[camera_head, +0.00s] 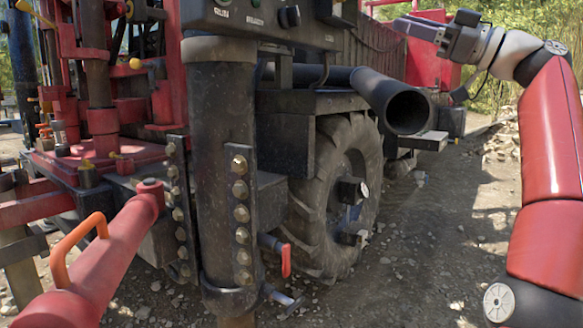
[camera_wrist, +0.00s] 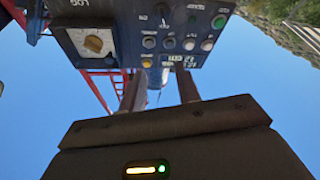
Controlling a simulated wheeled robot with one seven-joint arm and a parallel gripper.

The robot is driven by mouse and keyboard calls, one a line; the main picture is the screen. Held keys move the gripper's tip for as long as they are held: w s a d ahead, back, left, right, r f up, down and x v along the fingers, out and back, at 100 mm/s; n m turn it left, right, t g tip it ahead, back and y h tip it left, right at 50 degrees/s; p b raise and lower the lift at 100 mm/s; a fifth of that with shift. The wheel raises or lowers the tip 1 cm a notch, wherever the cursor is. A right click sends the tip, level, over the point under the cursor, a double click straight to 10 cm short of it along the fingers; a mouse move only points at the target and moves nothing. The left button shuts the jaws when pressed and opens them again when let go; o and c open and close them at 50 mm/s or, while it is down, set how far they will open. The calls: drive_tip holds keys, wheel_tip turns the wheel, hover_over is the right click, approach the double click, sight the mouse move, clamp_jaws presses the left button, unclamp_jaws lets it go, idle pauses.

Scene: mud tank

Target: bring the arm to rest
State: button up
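My gripper (camera_head: 408,24) is raised at the upper right of the head view, at the end of my red arm. Its fingers point left, and it is in front of the rig's dark slatted side panel.
The same rig's dark panel (camera_head: 262,18) is at the head view's top. A black upright post (camera_head: 215,150), a large tyre (camera_head: 335,200) and an open black pipe (camera_head: 405,108) stand left of my arm. Gravel ground (camera_head: 430,250) lies clear between tyre and arm.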

drive_tip(key=w+a+f+m+h, duration=0.1)
drive_tip(key=a+f+m+h, duration=0.4)
drive_tip(key=a, duration=0.4)
drive_tip(key=w+a+f+m+h, duration=0.1)
drive_tip(key=a+f+m+h, duration=0.15)
drive_tip(key=a+f, duration=0.55)
drive_tip(key=s+d+f+m+g+h, duration=0.1)
drive_tip(key=s+d+f+m+h, duration=0.2)
drive_tip(key=s+f, duration=0.6)
drive_tip(key=s+d+f+m+g+h+p, duration=0.1)
drive_tip(key=s+d+f+m+g+h, duration=0.1)
drive_tip(key=s+f, duration=0.7)
drive_tip(key=s+d+f+m+g+h+p, duration=0.1)
drive_tip(key=s+d+f+m+h, duration=0.3)
drive_tip(key=s+f, duration=0.6)
wheel_tip(320, 180, down, 10)
drive_tip(key=d+h, duration=0.2)
drive_tip(key=shift+d+f+g+h, duration=0.2)
drive_tip(key=shift+d+g+h, duration=0.05)
drive_tip(key=shift+g+h, duration=0.1)
